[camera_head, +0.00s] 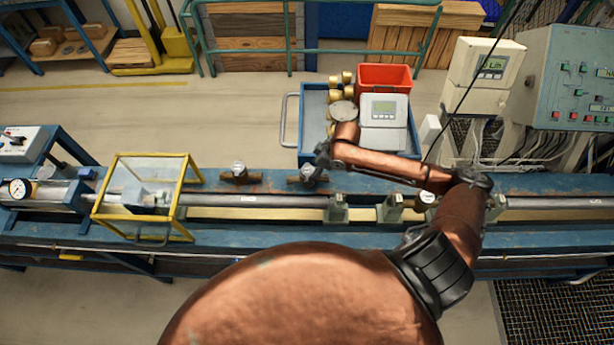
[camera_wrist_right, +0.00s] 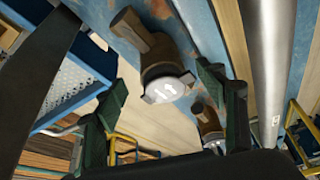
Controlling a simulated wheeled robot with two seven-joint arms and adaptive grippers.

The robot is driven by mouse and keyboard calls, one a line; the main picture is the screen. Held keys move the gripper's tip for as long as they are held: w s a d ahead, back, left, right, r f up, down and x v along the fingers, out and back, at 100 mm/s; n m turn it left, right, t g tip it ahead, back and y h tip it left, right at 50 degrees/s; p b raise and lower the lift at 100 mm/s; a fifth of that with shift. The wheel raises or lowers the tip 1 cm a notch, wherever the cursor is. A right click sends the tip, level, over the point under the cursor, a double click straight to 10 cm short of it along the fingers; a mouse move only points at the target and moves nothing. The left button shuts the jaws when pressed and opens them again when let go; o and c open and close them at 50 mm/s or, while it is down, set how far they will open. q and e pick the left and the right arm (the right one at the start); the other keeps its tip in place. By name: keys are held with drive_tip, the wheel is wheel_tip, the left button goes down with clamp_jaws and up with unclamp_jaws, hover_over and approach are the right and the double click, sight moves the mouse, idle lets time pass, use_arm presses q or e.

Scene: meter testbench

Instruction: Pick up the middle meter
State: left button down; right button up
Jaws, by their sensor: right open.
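A brass meter with a pale round face (camera_head: 307,174) sits on the blue bench. In the right wrist view this meter (camera_wrist_right: 165,82) looms large between my finger pads. A similar meter (camera_head: 239,172) sits to its left and shows smaller, farther off, in the wrist view (camera_wrist_right: 208,127). My right gripper (camera_head: 322,156) is open just above and beside the nearer meter; its fingers (camera_wrist_right: 163,100) are apart, and I cannot tell whether they touch it. My left gripper is not in view.
A round-faced meter (camera_head: 427,199) sits in the pipe line (camera_head: 260,200) in front of the row. A yellow-framed clear box (camera_head: 148,168) stands left. A blue cart (camera_head: 313,112) with brass parts, a red bin (camera_head: 384,77) and a grey display unit (camera_head: 384,108) stands behind.

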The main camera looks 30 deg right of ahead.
drive_tip(key=shift+x, duration=0.8)
drive_tip(key=shift+s+p+x, duration=0.2)
drive_tip(key=shift+p+x, duration=0.5)
drive_tip(key=shift+x, duration=1.85)
drive_tip(key=shift+d+f, duration=0.1)
drive_tip(key=shift+c, duration=0.6)
clamp_jaws()
